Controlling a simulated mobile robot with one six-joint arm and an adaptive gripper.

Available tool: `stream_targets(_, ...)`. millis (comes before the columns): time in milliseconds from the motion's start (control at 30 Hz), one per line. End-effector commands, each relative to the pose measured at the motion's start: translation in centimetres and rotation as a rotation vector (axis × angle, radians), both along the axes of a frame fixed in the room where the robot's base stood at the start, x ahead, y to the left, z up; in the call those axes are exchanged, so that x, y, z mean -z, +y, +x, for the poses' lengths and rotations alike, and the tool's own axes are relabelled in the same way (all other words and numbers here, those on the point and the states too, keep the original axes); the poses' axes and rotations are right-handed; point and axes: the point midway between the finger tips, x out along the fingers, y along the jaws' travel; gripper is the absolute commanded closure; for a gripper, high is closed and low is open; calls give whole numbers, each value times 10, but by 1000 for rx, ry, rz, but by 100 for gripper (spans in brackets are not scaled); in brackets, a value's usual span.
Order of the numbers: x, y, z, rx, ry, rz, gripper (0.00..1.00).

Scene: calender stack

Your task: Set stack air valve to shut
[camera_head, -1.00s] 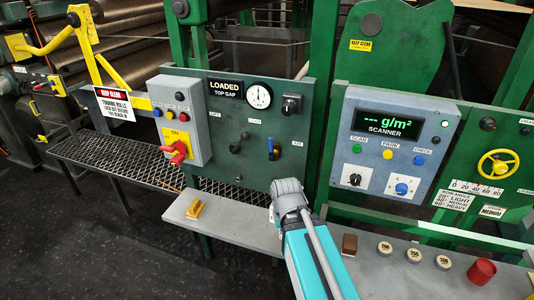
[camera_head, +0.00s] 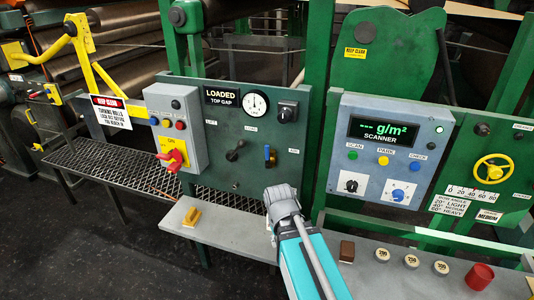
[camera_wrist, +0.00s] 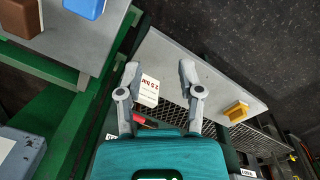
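The air valve has a small blue handle (camera_head: 268,155) on the green panel (camera_head: 215,175), just left of a label that seems to read AIR (camera_head: 293,151). The handle looks roughly upright. My gripper (camera_head: 283,200) is below and slightly right of it in the head view, over the grey shelf, and appears apart from it. In the wrist view my gripper (camera_wrist: 159,70) has its two fingers spread, with nothing held between them. A white printed tag (camera_wrist: 149,91) shows beyond the fingers. The blue handle is not clearly visible in the wrist view.
A black lever (camera_head: 236,151), a gauge (camera_head: 255,103) and a black knob (camera_head: 287,112) share the panel. A control box with a red switch (camera_head: 172,160) stands left. The scanner box (camera_head: 388,150) is right. A yellow block (camera_head: 191,217) lies on the shelf (camera_head: 225,235).

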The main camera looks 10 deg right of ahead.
Motion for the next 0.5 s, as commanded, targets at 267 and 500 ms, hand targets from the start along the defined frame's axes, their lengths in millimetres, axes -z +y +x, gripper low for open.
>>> stream_targets(267,-8,-6,39,-325,33,-265,42)
stream_targets(500,-33,-4,82,-669,128,-568,42)
